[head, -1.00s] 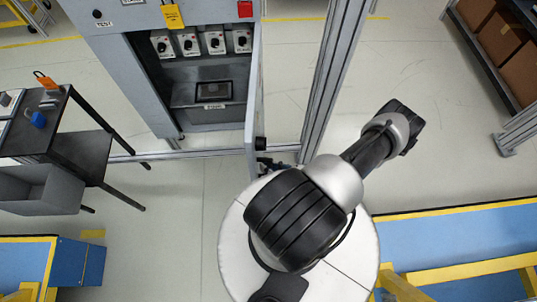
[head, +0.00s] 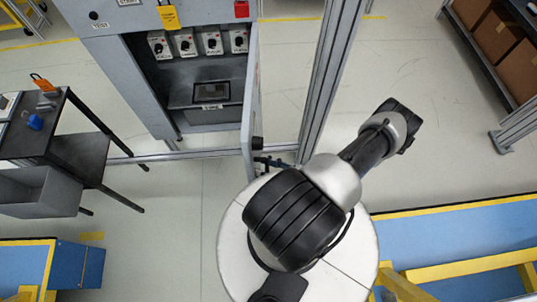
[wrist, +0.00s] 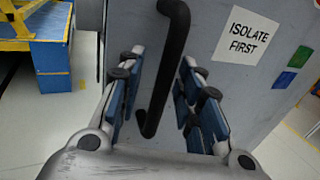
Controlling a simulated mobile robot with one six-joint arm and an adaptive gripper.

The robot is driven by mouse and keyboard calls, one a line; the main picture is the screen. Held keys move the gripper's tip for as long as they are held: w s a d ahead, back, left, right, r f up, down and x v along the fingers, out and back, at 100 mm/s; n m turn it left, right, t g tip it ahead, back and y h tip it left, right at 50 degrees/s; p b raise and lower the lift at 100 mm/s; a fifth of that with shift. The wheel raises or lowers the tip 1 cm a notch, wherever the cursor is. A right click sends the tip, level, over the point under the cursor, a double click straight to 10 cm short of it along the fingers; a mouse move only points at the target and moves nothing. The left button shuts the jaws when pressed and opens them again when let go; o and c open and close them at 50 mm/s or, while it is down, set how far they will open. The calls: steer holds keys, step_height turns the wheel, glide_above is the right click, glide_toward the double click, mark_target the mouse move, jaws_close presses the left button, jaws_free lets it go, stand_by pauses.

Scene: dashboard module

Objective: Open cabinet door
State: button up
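The grey cabinet (head: 112,55) stands at the upper middle of the head view. Its door (head: 249,100) is swung out and seen nearly edge-on, with the interior exposed. In the wrist view the door face (wrist: 220,25) fills the upper right. Its black bar handle (wrist: 170,70) runs down between the fingers of my gripper (wrist: 163,62). The gripper is open, with blue pads on both sides of the handle and visible gaps. In the head view my arm mostly hides the gripper.
Several rotary switches (head: 184,42) and a dark tablet (head: 211,91) are inside the cabinet. A metal post (head: 325,75) rises right of the door. A dark table (head: 85,150) with a grey bin (head: 40,190) stands left. Blue platforms (head: 470,235) lie at lower right and lower left.

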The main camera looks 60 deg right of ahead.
steer(key=v, duration=1.2)
